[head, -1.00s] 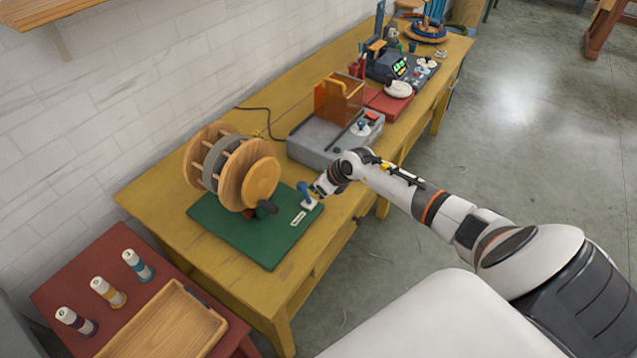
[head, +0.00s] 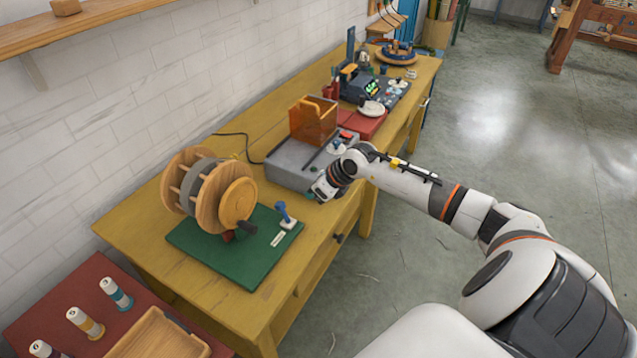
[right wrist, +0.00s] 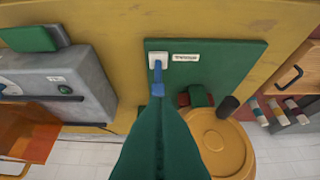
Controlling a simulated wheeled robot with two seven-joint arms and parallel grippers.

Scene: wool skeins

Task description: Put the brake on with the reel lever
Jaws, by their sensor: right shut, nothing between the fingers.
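The reel lever (head: 282,211) is a short blue-tipped handle on a small white base at the right side of a green board (head: 252,277). In the head view its tip leans a little to the left, toward the reel. The wooden reel (head: 238,202) stands on the same board. My right gripper (head: 322,192) is shut and empty, to the right of the lever and apart from it. In the right wrist view, the blue lever (right wrist: 158,86) and its white base show just beyond a green tapered shape that fills the lower middle. My left gripper is out of view.
A grey box (head: 290,168) with an orange guard (head: 313,122) stands behind my right gripper. A red table (head: 62,291) at lower left holds several spools and a wooden tray (head: 158,338). The yellow table's front strip (head: 300,262) is clear.

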